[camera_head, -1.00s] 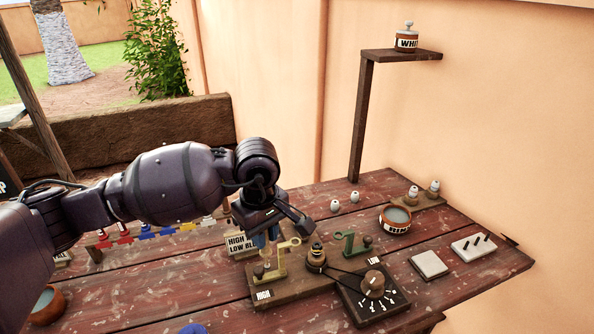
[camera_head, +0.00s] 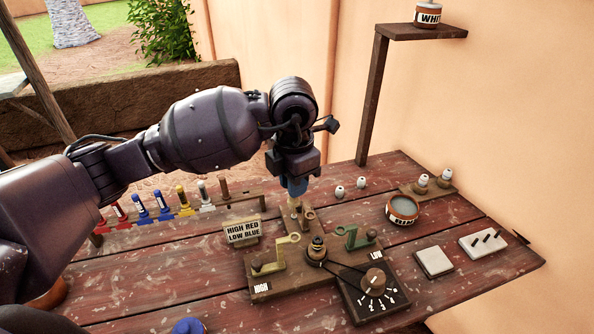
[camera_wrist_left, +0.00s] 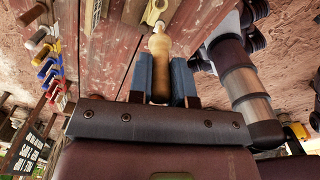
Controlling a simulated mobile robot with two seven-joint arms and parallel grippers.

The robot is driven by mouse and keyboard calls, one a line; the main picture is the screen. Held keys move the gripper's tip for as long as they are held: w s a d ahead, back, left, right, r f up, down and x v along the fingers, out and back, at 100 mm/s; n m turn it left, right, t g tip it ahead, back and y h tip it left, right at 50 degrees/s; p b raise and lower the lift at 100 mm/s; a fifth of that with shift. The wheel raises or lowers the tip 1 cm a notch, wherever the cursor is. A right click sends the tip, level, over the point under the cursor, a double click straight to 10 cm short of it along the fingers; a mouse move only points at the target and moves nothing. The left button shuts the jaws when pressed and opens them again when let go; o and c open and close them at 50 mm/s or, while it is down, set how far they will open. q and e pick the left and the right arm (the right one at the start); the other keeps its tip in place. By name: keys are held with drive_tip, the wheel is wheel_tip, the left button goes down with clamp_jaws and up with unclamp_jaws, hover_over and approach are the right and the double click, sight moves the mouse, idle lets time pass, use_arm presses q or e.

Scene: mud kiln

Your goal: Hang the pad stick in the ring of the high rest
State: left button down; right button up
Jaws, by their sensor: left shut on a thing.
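My left gripper (camera_head: 297,187) is shut on the pad stick (camera_head: 295,206), a pale wooden stick hanging down from its blue fingers. In the left wrist view the stick's rounded tan end (camera_wrist_left: 160,46) stands out between the fingers (camera_wrist_left: 160,82). The high rest (camera_head: 268,263) is an olive-yellow post with a ring (camera_head: 289,239) at the board's HIGH end. The ring looks empty. The stick is behind and above it in the head view, apart from it. The green low rest (camera_head: 356,240) stands near the LOW label. My right gripper is not in view.
A pulley spindle (camera_head: 317,248) stands between the rests, with a dial box (camera_head: 374,289) in front. The sign (camera_head: 243,231) reads HIGH RED, LOW BLUE. A rack of coloured sticks (camera_head: 165,214) lies left, a RIM bowl (camera_head: 402,210) right.

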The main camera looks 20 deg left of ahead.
sight(294, 203)
use_arm(q)
drive_tip(key=shift+f+b, duration=0.45)
drive_tip(key=shift+f, duration=0.3)
wheel_tip(294, 203, down, 3)
drive_tip(key=shift+f+b, duration=0.2)
drive_tip(key=shift+b, duration=0.7)
drive_tip(key=shift+f, duration=0.45)
drive_tip(key=shift+b, duration=0.35)
